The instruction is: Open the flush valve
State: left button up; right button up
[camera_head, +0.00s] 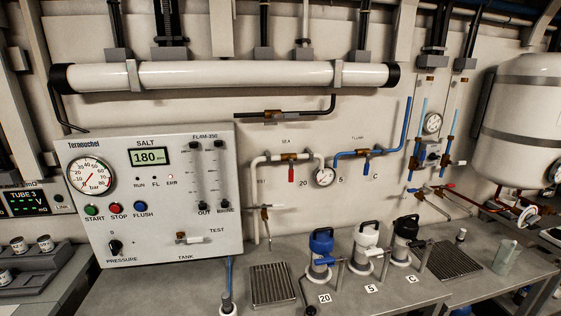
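The flush valve (367,153) is a brass valve on the blue pipe, below a small wall label that seems to read FLUSH. Its blue lever (367,168) hangs straight down, across the roughly level run of pipe. To its left is a similar brass valve (289,157) under the SEA label, with a red lever (291,174) also hanging down. Neither of my grippers shows in the head view, and nothing touches the blue lever.
A control panel (150,210) with gauge, display and buttons is at the left. Filter housings with blue, white and black tops (321,241) stand on the grey bench (420,288) below the valves. A white tank (520,125) is at the right. The space before the blue lever looks clear.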

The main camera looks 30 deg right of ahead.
aim_at(366, 166)
jog(key=l+z, duration=0.1)
jog(key=z, duration=1.55)
jog(key=l+z, duration=0.15)
jog(key=l, duration=0.15)
jog(key=i, duration=0.05)
